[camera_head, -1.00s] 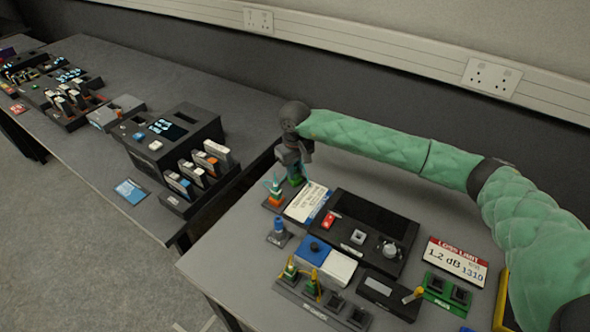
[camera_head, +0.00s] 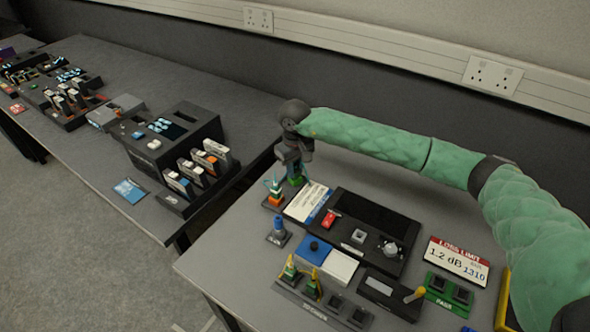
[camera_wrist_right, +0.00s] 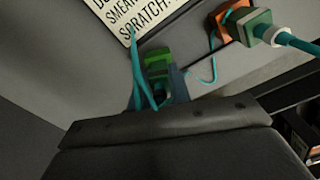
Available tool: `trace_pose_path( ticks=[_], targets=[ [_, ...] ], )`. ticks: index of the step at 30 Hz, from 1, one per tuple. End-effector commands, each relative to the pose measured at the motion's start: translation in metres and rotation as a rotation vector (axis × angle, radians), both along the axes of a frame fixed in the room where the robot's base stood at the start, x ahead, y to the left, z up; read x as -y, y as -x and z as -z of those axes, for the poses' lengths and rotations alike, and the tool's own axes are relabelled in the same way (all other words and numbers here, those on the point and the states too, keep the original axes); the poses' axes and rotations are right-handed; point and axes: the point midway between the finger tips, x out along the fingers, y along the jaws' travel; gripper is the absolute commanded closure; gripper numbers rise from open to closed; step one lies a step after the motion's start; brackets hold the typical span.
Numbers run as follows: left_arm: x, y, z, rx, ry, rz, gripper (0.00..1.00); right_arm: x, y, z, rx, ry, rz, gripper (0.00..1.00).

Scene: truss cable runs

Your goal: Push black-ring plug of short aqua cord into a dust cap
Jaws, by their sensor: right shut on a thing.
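My right gripper (camera_head: 293,172) is at the far left corner of the near table, pointing down. In the right wrist view its fingers (camera_wrist_right: 158,92) are shut on a plug, mostly hidden between them, with aqua cord (camera_wrist_right: 143,72) looping beside it. A bright green block (camera_wrist_right: 157,57), which looks like a dust cap, is right at the fingertips; it also shows below the gripper in the head view (camera_head: 296,181). I cannot tell how deep the plug sits in it. The cord's white-ringed plug (camera_wrist_right: 264,29) stands in an orange cap (camera_wrist_right: 234,17). My left gripper is out of view.
A white label card (camera_head: 306,203) lies close to the gripper. A black device (camera_head: 365,212), a blue-capped plug (camera_head: 278,229), a holder with several sockets (camera_head: 322,309) and a green holder (camera_head: 448,291) stand nearer. A gap separates the tables.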

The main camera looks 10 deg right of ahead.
Motion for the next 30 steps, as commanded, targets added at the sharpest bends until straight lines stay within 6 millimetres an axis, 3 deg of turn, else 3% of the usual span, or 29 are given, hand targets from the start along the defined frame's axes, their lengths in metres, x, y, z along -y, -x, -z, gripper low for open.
trace_pose_path(
  ticks=[12,13,16,30],
  targets=[
    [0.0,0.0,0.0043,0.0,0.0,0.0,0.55,0.0,0.0001,0.0004,0.0,0.0,0.0,1.0],
    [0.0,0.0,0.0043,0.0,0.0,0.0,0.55,0.0,0.0001,0.0004,0.0,0.0,0.0,0.75],
    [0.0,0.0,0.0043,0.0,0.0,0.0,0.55,0.0001,0.0001,0.0003,0.0,0.0,0.0,0.55],
    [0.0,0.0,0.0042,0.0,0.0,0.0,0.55,0.0001,-0.0002,-0.0005,0.0,0.0,0.0,0.55]
  ],
)
